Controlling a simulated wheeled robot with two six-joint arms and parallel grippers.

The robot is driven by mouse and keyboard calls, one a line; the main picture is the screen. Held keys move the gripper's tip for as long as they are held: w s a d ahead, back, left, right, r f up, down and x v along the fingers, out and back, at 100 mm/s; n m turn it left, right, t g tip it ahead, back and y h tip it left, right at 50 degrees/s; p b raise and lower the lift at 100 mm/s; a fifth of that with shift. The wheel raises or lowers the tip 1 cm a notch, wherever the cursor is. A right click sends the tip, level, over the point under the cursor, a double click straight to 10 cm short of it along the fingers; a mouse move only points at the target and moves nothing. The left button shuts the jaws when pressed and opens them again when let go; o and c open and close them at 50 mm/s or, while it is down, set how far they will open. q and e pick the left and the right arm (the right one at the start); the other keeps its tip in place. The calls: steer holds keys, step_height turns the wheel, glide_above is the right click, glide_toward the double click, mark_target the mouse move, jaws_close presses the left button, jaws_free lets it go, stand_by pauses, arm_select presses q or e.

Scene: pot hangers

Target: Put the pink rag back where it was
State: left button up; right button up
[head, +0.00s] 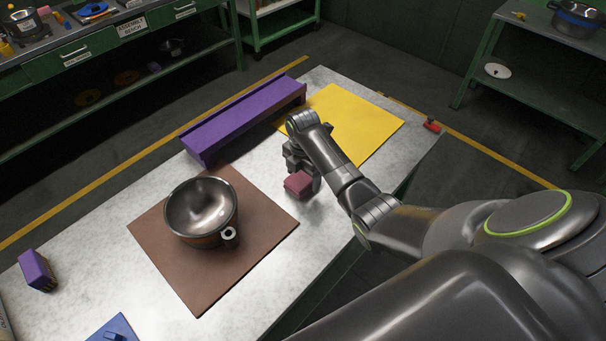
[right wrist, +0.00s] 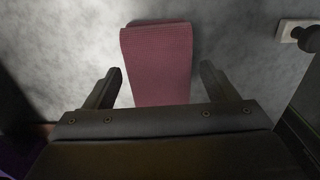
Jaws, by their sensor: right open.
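The pink rag (head: 298,184) is a small folded dull-pink block on the pale table, between the brown mat and the yellow mat. My right gripper (head: 306,175) is right at it, reaching down from above. In the right wrist view the rag (right wrist: 158,55) lies between the two fingers of my open right gripper (right wrist: 160,85) and extends beyond their tips. A gap shows on each side of the rag. The head view does not show the fingertips clearly. My left gripper is not in view.
A steel pot (head: 201,212) stands on the brown mat (head: 262,226). A long purple rack (head: 243,118) lies behind the rag, beside the yellow mat (head: 366,125). A purple block (head: 37,270) and a blue item (head: 113,328) are at the lower left. Pale tabletop surrounds the rag.

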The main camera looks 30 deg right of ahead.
mark_target(303, 176)
step_height(303, 176, up, 9)
steer(key=shift+w+b, duration=0.1)
steer(key=shift+b, duration=0.55)
step_height(303, 176, up, 3)
steer(key=shift+r+p, duration=0.2)
steer(key=shift+p, duration=1.05)
steer(key=shift+f, duration=0.15)
